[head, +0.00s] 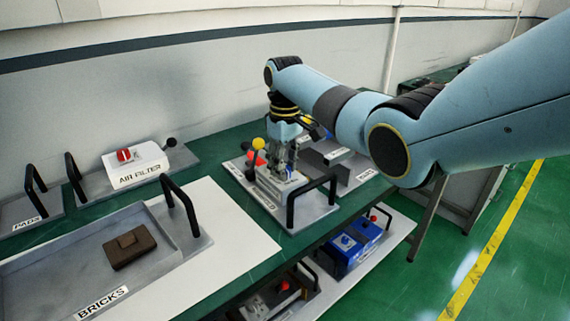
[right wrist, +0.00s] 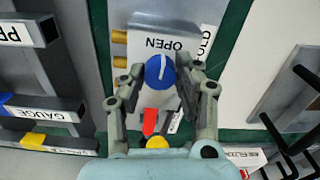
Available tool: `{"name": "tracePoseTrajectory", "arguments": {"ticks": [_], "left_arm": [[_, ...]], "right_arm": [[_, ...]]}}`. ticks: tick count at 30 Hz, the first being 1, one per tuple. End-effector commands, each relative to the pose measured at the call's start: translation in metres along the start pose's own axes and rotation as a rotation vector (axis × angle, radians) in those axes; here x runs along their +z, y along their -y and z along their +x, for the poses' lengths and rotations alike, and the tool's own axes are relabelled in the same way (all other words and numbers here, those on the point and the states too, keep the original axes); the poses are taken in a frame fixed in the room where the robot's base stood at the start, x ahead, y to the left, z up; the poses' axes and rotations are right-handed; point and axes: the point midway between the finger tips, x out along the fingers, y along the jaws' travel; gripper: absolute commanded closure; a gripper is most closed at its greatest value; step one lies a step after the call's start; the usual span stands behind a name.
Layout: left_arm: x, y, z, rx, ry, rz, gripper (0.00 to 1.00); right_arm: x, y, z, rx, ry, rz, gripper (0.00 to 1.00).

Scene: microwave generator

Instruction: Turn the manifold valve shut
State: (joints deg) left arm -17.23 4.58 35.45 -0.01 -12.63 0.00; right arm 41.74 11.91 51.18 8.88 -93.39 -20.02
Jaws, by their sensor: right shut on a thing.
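The manifold valve is a round blue knob (right wrist: 160,72) with a white line on its top, in the middle of the right wrist view. The line runs nearly up and down in that view, slightly tilted. My right gripper (right wrist: 161,82) is shut on the knob, one finger on each side. In the head view my right gripper (head: 284,166) points down at the grey manifold tray (head: 316,208), and its fingers hide most of the knob. My left gripper is in neither view.
Red (head: 257,159) and yellow (head: 258,143) parts stand beside the gripper. A black handle (head: 312,186) rises at the tray's front. A tray labelled BRICKS (head: 190,245) holds a brown block (head: 130,246). An AIR FILTER unit (head: 138,167) stands behind.

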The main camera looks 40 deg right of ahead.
Motion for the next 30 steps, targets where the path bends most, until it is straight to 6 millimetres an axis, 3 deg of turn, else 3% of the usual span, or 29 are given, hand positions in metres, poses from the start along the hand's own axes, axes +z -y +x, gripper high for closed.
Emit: {"name": "tracePoseTrajectory", "arguments": {"ticks": [8, 30], "left_arm": [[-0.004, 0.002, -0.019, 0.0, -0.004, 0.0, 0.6], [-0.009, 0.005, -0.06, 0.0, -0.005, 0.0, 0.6]], "right_arm": [[0.0, 0.001, -0.004, -0.001, 0.0, 0.159, 1.0], [-0.001, 0.001, -0.002, 0.0, -0.001, 0.854, 1.0]]}}
